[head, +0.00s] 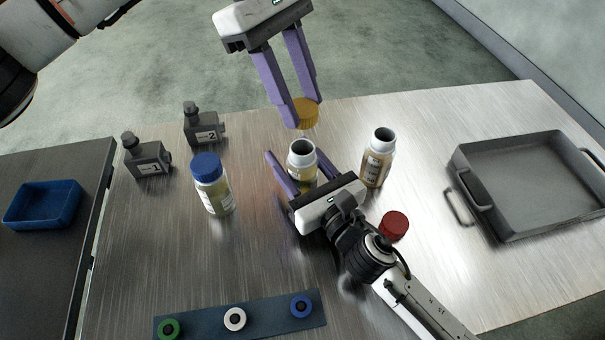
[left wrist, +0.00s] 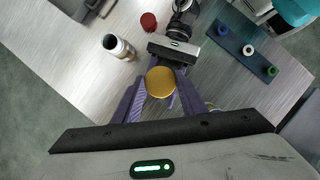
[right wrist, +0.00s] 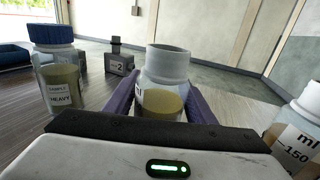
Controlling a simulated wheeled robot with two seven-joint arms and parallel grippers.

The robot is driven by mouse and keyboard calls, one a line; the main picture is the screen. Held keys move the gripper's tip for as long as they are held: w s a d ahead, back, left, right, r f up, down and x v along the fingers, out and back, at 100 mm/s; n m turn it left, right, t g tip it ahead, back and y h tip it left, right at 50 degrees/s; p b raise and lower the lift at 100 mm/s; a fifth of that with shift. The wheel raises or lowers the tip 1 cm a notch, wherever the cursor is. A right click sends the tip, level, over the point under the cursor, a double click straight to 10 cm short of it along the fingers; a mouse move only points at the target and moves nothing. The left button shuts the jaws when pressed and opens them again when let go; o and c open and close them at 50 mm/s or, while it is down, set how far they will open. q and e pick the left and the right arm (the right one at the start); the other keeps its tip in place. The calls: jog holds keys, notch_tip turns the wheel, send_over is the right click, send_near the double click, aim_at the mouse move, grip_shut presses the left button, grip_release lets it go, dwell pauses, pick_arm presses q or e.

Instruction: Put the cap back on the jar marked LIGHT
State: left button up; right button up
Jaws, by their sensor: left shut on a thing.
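My left gripper (head: 299,116) is shut on a yellow cap (head: 307,113) and holds it in the air above and beyond an open jar (head: 302,155). The cap also shows from above in the left wrist view (left wrist: 160,82). The open jar has a white neck and yellowish contents and stands upright on the table; its label is mostly hidden, so I cannot read it. My right gripper (head: 293,152) is low at this jar, its fingers on either side. In the right wrist view the jar (right wrist: 163,75) stands between the fingers, which look apart from it.
A blue-capped jar labelled HEAVY (head: 213,184) stands left. Another open jar (head: 377,157) and a red cap (head: 394,226) are right. Small bottles 1 (head: 147,157) and 2 (head: 203,124) stand behind. A metal tray (head: 459,174) is far right; a button strip (head: 268,317) lies in front.

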jog(key=c, duration=1.1)
pick_arm(q)
send_over(305, 148)
jog(key=a, duration=0.1)
jog(key=shift+w+f, duration=0.15)
jog(key=shift+f, duration=1.1)
jog(key=shift+w+f, duration=0.1)
jog(key=shift+f, duration=1.1)
jog(key=shift+f, duration=0.15)
jog(key=shift+f, duration=0.75)
jog(key=shift+f, duration=0.55)
pick_arm(e)
grip_shut()
